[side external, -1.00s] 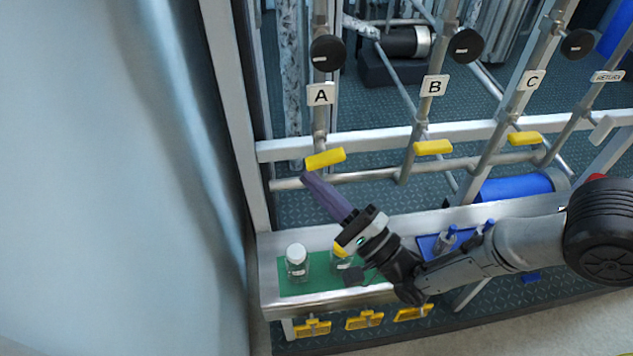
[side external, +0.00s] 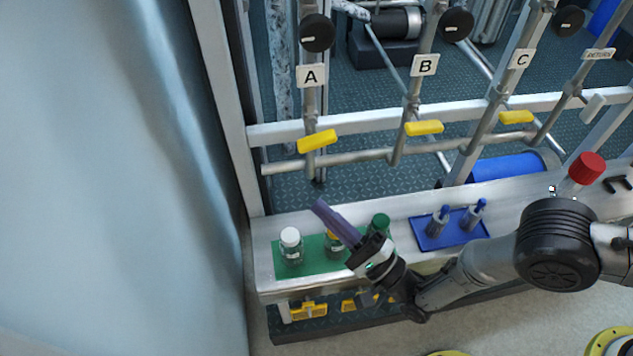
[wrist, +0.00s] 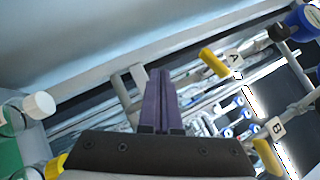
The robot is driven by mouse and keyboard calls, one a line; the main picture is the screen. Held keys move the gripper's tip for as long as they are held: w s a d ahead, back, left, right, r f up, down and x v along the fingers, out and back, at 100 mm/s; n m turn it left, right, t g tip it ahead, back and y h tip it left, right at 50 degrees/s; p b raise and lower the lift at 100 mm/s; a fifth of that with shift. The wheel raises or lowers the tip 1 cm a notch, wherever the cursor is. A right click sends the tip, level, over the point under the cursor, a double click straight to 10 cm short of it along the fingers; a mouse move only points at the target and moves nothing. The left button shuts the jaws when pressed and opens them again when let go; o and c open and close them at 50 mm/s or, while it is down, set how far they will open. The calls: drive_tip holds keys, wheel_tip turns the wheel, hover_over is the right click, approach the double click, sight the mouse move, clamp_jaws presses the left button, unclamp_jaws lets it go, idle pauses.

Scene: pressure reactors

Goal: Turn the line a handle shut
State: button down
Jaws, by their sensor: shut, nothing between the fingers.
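The line A handle is a yellow lever (side external: 317,141) on the pipe below the A label (side external: 311,76). In the side view it lies across its pipe, slightly tilted, its right end a little higher. It also shows in the wrist view (wrist: 214,62), right of the fingers. My gripper (side external: 319,205) has long purple fingers, shut together and empty, pointing up and left. In the side view the fingertips appear below the handle, apart from it. In the wrist view the shut fingers (wrist: 160,75) stand in the middle.
Lines B (side external: 425,128) and C (side external: 516,117) have similar yellow handles to the right. A white-capped bottle (side external: 291,246) and other bottles stand on a green mat (side external: 284,270) beneath my gripper. A blue tray (side external: 430,243) holds two small bottles. A horizontal pipe (side external: 345,159) runs behind the handle area.

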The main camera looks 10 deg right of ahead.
drive_tip(key=c, duration=1.5)
unclamp_jaws()
drive_tip(key=shift+s+d+f, duration=0.2)
drive_tip(key=shift+s+f, duration=0.4)
drive_tip(key=shift+s+d+f, duration=0.15)
drive_tip(key=shift+s+f, duration=0.4)
drive_tip(key=shift+s, duration=0.05)
drive_tip(key=shift+c, duration=0.2)
drive_tip(key=shift+o, duration=1.1)
drive_tip(key=shift+s+f, duration=0.1)
drive_tip(key=shift+f, duration=0.05)
drive_tip(key=o, duration=0.5)
drive_tip(key=f+g, duration=0.1)
drive_tip(key=f+n+h, duration=0.1)
drive_tip(key=f, duration=0.1)
drive_tip(key=f+n+g, duration=0.1)
drive_tip(key=shift+a+f+g, duration=0.3)
drive_tip(key=shift+a, duration=0.1)
drive_tip(key=shift+c, duration=0.2)
drive_tip(key=n+g+h, duration=0.3)
drive_tip(key=n, duration=0.3)
approach(307, 138)
drive_tip(key=x, duration=1.1)
drive_tip(key=shift+w+f, duration=0.4)
clamp_jaws()
